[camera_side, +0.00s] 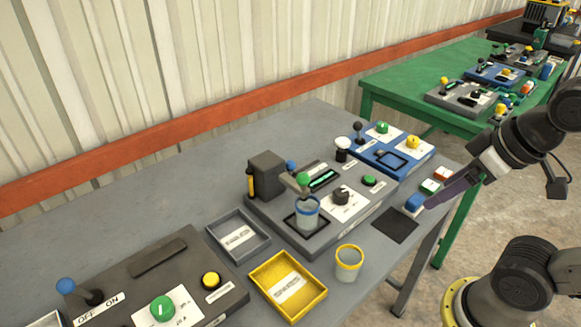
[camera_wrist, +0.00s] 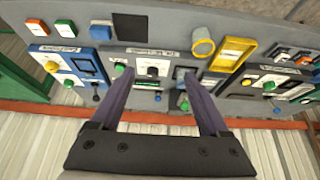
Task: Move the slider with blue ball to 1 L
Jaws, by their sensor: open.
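In the side view a small blue ball (camera_side: 291,166) shows beside the dark block (camera_side: 266,173) of the middle grey device (camera_side: 330,232). The slider track and any 1 L mark cannot be made out. A green ball (camera_side: 303,179) is just in front of it, above a blue-rimmed beaker (camera_side: 306,212). Another blue ball (camera_side: 65,285) tops a lever by OFF and ON labels on the near device. My gripper (camera_side: 424,203) is at the right, apart from both blue balls. In the wrist view my gripper (camera_wrist: 158,72) is open and empty, its fingers spread over the devices.
A yellow-rimmed cup (camera_side: 349,262), a yellow tray (camera_side: 288,288) and a grey tray (camera_side: 238,237) stand near the middle device. A blue device (camera_side: 424,158) is behind it. A black mat (camera_side: 395,226) and blue block (camera_side: 414,201) lie at the table's right edge.

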